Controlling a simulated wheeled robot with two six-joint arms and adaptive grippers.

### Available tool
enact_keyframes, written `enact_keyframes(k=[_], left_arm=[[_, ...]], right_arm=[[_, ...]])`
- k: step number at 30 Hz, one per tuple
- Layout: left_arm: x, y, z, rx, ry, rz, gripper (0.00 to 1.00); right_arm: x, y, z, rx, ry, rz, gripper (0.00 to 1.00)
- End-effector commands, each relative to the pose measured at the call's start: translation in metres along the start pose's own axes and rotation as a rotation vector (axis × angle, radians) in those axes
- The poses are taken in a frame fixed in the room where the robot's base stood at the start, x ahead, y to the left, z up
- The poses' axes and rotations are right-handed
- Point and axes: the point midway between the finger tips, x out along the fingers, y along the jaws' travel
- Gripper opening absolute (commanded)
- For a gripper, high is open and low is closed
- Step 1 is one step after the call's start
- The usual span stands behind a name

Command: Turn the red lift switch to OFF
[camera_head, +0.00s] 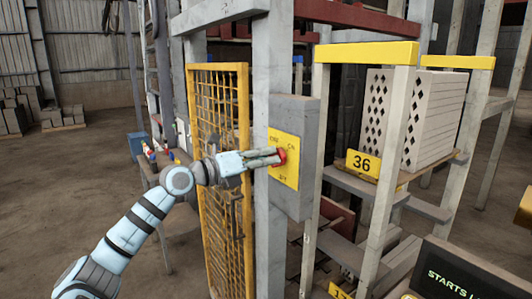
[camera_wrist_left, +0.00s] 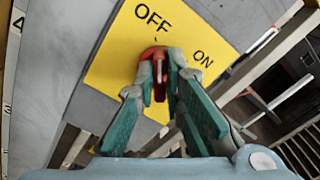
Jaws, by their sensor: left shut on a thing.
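The red lift switch (camera_head: 282,156) sits on a yellow label plate (camera_head: 286,178) on a grey box on a post. My left gripper (camera_head: 278,157) reaches it from the left and is shut on its handle. In the left wrist view, the red switch (camera_wrist_left: 158,64) shows between the fingertips of my left gripper (camera_wrist_left: 160,72), its handle pointing roughly toward the word OFF. ON is printed to its right. The fingers partly hide the switch. My right gripper is not in view.
The grey switch box (camera_head: 308,120) stands beside a yellow mesh gate (camera_head: 217,110). To the right are a rack with a yellow beam (camera_head: 367,53), a 36 sign (camera_head: 362,164) and hollow bricks (camera_head: 432,115). A dark screen (camera_head: 458,280) is at lower right. Open floor lies left.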

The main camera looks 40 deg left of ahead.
Motion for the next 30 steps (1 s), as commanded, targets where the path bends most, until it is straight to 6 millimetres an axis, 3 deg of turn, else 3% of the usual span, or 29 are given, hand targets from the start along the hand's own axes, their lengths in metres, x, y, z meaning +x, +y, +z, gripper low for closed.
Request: enact_keyframes(k=[9,25,27,30], left_arm=[[-0.0001,0.0002,0.0012,-0.132,-0.001,0.0,0.0],[-0.0001,0.0007,0.0006,-0.16,-0.002,-0.001,0.0],[-0.0001,0.0008,0.0006,-0.16,-0.002,-0.001,0.18],[0.0,0.0008,0.0004,-0.16,-0.002,0.0,0.3]], right_arm=[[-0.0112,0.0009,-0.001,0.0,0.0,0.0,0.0],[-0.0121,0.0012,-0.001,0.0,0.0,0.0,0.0],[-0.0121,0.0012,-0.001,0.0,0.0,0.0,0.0],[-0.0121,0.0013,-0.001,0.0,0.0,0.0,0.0]])
